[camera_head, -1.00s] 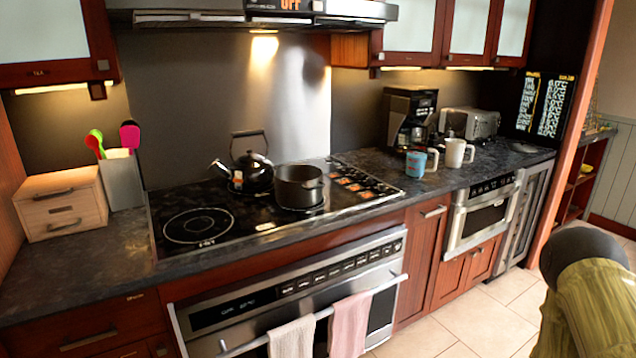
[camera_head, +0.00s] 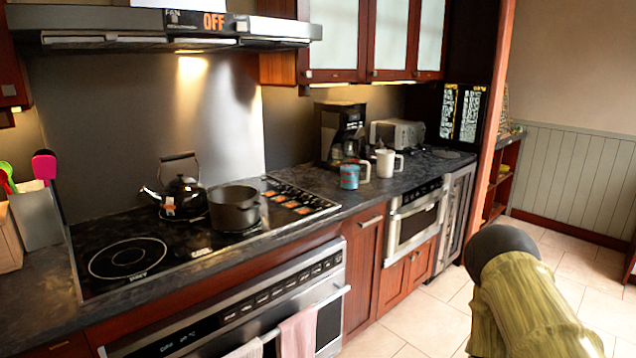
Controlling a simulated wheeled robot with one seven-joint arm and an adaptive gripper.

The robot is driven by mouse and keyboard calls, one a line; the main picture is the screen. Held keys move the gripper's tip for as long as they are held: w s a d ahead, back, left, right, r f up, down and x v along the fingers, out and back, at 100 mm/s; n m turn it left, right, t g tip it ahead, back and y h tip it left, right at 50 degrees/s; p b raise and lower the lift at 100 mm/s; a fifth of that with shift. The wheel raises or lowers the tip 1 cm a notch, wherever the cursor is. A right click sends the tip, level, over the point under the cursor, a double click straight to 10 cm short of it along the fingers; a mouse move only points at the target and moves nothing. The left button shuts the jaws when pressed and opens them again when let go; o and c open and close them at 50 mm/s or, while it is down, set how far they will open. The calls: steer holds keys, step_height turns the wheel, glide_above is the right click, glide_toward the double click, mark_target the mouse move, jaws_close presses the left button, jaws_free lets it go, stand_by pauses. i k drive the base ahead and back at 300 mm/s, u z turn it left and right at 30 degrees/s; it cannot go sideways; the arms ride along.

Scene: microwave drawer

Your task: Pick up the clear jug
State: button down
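I cannot make out a separate clear jug in this view. A coffee maker (camera_head: 336,128) stands at the back of the counter, and a small glassy shape (camera_head: 352,148) shows in its lower part, too small to tell what it is. A blue mug (camera_head: 349,177) and a white mug (camera_head: 385,163) stand in front of it. My arm shows at the lower right as an olive-green link with a dark rounded end. My gripper is out of view.
A black kettle (camera_head: 182,196) and a dark pot (camera_head: 234,208) sit on the cooktop (camera_head: 130,262). A toaster (camera_head: 398,133) stands right of the coffee maker. Towels hang on the oven handle (camera_head: 325,301). The tiled floor (camera_head: 420,318) at the right is open.

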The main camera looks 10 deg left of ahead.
mark_target(350, 164)
steer(key=z, duration=0.05)
steer(key=i, duration=0.95)
steer(key=u, duration=0.1)
